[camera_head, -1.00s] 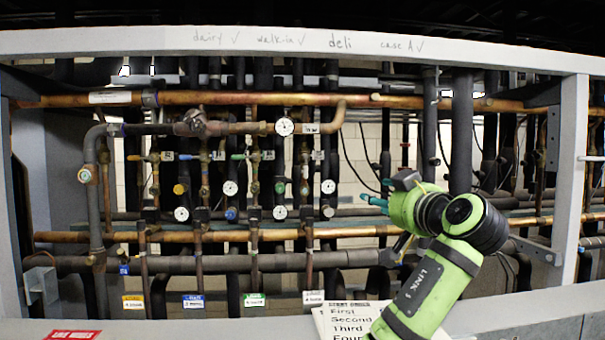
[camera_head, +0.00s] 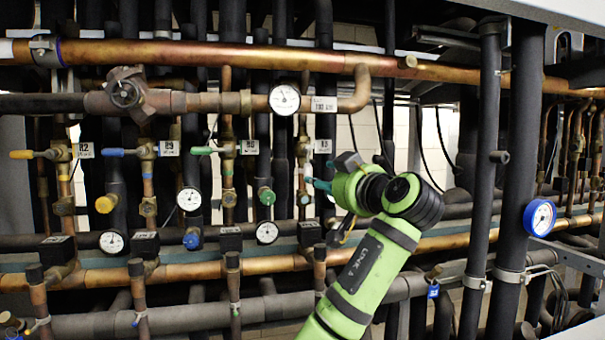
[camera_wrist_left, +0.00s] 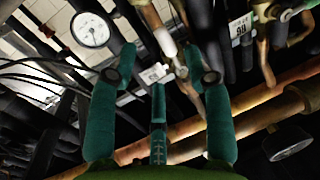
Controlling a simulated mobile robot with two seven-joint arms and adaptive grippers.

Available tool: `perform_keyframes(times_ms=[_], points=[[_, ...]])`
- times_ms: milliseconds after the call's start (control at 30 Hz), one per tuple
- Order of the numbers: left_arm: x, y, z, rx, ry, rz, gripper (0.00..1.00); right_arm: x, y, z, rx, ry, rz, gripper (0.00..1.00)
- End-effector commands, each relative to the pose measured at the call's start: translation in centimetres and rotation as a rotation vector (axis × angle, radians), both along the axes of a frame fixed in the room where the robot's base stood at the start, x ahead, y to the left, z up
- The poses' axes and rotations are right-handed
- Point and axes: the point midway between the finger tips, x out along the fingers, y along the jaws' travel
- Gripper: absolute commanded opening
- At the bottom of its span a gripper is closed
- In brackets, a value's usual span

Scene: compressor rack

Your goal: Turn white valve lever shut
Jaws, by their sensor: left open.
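My left gripper (camera_head: 319,184) reaches up from below right to the rightmost small valve (camera_head: 303,148) of the row, with its teal fingertips just below and right of it. A pale, whitish bar (camera_wrist_left: 165,42), which looks like the white lever, lies between and beyond the fingertips. I see no clear contact with it. In the head view I cannot make out the white lever clearly. My right gripper is not in view.
Similar valves with yellow (camera_head: 20,154), blue (camera_head: 112,152) and green (camera_head: 202,150) levers stand to the left. A thick copper pipe (camera_head: 220,55) runs above. Several dial gauges sit close by, one above the valve (camera_head: 284,99). Dark vertical pipes (camera_head: 478,180) stand right of my arm.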

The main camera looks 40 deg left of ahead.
Motion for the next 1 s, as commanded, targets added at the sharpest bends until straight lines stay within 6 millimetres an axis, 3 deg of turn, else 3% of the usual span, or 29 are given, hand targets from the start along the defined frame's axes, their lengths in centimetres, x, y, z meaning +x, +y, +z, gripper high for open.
perform_keyframes(times_ms=[400,800,933,1000], points=[[2.8,5.1,0.3,0.001,0.003,0.003,0.5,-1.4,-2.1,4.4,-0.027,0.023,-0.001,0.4],[3.2,5.8,0.0,0.0,-0.001,0.0,0.5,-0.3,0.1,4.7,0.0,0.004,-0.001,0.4],[3.2,5.8,0.0,0.0,-0.001,0.0,0.0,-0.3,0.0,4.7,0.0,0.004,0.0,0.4],[3.2,5.8,0.0,0.0,-0.001,0.0,0.0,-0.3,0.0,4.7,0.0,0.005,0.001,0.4]])
